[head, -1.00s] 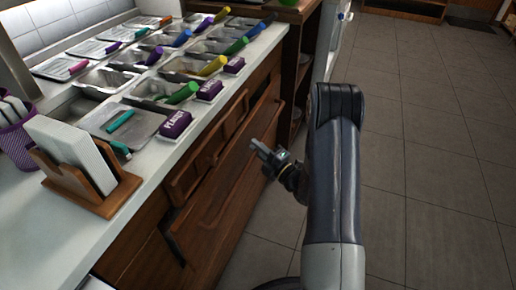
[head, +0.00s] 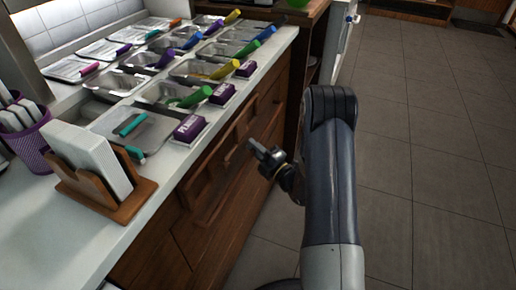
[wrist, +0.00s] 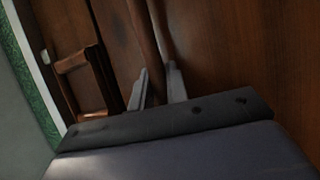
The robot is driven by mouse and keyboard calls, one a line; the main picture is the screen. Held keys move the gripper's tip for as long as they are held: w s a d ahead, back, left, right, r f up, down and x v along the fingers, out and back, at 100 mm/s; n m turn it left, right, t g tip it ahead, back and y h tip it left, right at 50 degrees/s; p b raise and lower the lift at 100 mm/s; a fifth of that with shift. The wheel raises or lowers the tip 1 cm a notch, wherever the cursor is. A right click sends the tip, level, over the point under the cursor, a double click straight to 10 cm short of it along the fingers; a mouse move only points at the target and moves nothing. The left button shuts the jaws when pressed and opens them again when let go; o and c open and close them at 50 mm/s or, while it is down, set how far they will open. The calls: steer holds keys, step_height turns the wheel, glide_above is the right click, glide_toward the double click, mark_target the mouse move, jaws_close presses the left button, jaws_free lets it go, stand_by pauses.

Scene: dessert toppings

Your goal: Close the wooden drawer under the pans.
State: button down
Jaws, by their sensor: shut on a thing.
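The wooden drawer (head: 222,212) is in the brown cabinet front below the pans in the head view. Its front looks close to flush with the cabinet; I cannot tell whether a small gap is left. My gripper (head: 254,149) is beside the drawer front. In the wrist view my gripper (wrist: 158,80) has its two pale fingers on either side of a long wooden handle (wrist: 147,30), shut on it. The exact contact is dim. The metal pans (head: 158,93) sit in the white counter above.
Purple labelled blocks (head: 190,127) line the counter edge (head: 170,172). A wooden holder with white cards (head: 135,203) and a purple mesh cup (head: 32,150) stand at the left. Tiled floor (head: 420,160) on the right is clear.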

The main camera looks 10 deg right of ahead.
steer(key=c, duration=1.7)
jaws_free()
steer(key=shift+a, duration=0.15)
steer(key=p+v, duration=0.1)
steer(key=v, duration=1)
steer(key=shift+w, duration=0.1)
steer(key=b+x, duration=0.1)
steer(key=x, duration=0.9)
steer(key=shift+w+a, duration=0.2)
steer(key=shift+d, duration=0.3)
steer(key=shift+s+d+r, duration=0.1)
steer(key=shift+s+d, duration=0.5)
steer(key=shift+d, duration=0.2)
steer(key=shift+s+d, duration=0.65)
steer(key=shift+d, duration=0.15)
